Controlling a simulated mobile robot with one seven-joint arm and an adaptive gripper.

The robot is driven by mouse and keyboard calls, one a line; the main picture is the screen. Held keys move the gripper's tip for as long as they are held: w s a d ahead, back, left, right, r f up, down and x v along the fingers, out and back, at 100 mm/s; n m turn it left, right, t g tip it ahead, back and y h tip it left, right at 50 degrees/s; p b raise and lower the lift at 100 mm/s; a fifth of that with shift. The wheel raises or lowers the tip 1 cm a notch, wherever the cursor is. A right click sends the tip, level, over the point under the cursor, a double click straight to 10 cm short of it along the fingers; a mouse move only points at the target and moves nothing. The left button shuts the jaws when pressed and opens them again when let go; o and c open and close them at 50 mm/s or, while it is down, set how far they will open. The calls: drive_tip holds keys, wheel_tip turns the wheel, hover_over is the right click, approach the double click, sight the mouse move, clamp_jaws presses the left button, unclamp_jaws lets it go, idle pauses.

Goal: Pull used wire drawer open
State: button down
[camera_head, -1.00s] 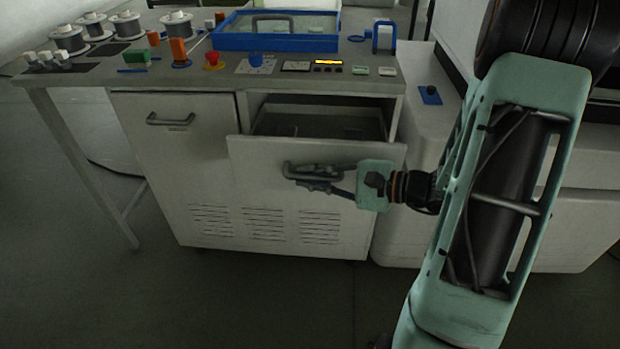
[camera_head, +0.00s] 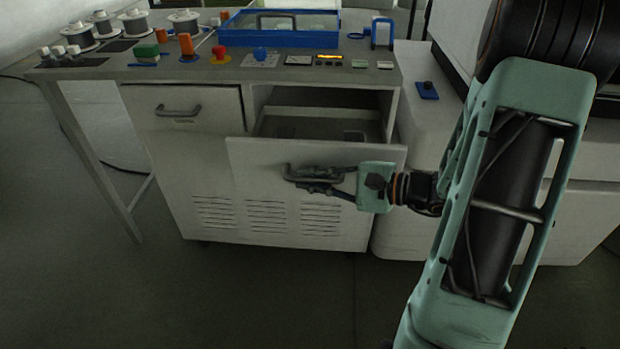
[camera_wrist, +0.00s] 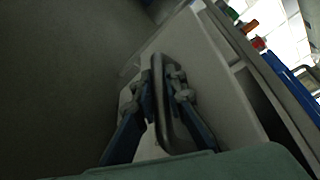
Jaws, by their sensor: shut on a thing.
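The used wire drawer (camera_head: 262,178) is the right-hand drawer of the cabinet below the bench. It stands partly out, and its open inside shows behind the top edge of its front. My gripper (camera_head: 300,180) is shut on the drawer's bar handle (camera_head: 322,172). In the wrist view the handle (camera_wrist: 158,88) runs between the two fingers (camera_wrist: 160,100) of my gripper. The drawer front (camera_wrist: 205,62) lies just behind the handle there.
A shut drawer front with its own handle (camera_head: 178,110) is on the left. The bench top (camera_head: 190,72) carries wire spools (camera_head: 135,22), a red button (camera_head: 220,55) and a blue-framed tray (camera_head: 275,39). A white machine body (camera_head: 425,130) stands at right. Floor in front is clear.

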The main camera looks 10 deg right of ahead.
drive_tip(key=c, duration=2)
unclamp_jaws()
drive_tip(key=shift+o, duration=0.2)
drive_tip(key=v, duration=1.2)
drive_tip(key=shift+f, duration=0.1)
